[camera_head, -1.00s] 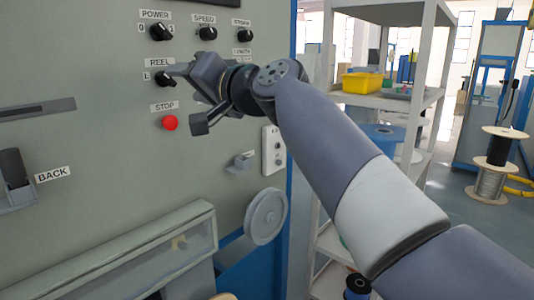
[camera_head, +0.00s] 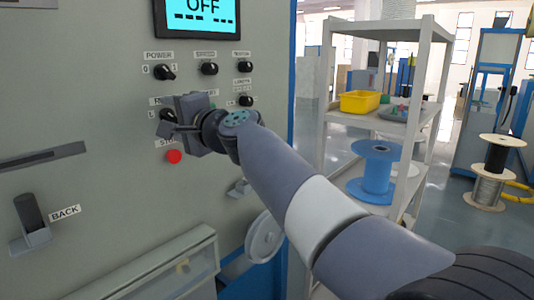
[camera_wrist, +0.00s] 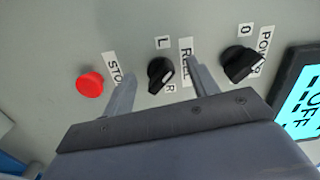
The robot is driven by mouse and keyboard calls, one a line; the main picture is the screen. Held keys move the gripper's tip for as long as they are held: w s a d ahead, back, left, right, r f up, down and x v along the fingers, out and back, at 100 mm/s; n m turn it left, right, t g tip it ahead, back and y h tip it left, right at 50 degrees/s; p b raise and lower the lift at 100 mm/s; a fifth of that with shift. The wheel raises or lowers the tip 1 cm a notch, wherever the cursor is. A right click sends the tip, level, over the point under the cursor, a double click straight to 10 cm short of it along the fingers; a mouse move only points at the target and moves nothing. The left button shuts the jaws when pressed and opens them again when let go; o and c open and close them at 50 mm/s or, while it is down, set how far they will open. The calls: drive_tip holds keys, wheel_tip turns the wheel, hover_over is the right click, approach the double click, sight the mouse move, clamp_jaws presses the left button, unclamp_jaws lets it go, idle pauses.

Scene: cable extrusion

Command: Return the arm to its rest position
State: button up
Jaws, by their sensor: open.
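My gripper (camera_head: 166,125) is in front of the grey machine panel (camera_head: 90,110), at the REEL knob. In the wrist view my gripper (camera_wrist: 163,83) is open, with one finger on each side of the black REEL knob (camera_wrist: 161,74). I cannot tell whether the fingers touch it. The red STOP button (camera_wrist: 90,84) lies outside the fingers on one side, and the black POWER knob (camera_wrist: 238,63) on the other. In the head view my arm reaches from the lower right up to the panel.
A display (camera_head: 197,17) reading OFF sits above the knobs. A BACK lever (camera_head: 30,217) sticks out at the lower left. A white shelf (camera_head: 388,120) with a yellow bin (camera_head: 360,101) and a blue reel (camera_head: 377,170) stands right of the machine. Open floor lies beyond.

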drive_tip(key=m+p, duration=0.6)
drive_tip(key=m, duration=0.1)
drive_tip(key=shift+r, duration=0.3)
drive_tip(key=shift+f+m+p, duration=0.2)
drive_tip(key=shift+m+p, duration=1.05)
drive_tip(key=shift+m, duration=0.45)
drive_tip(key=shift+d+f, duration=0.1)
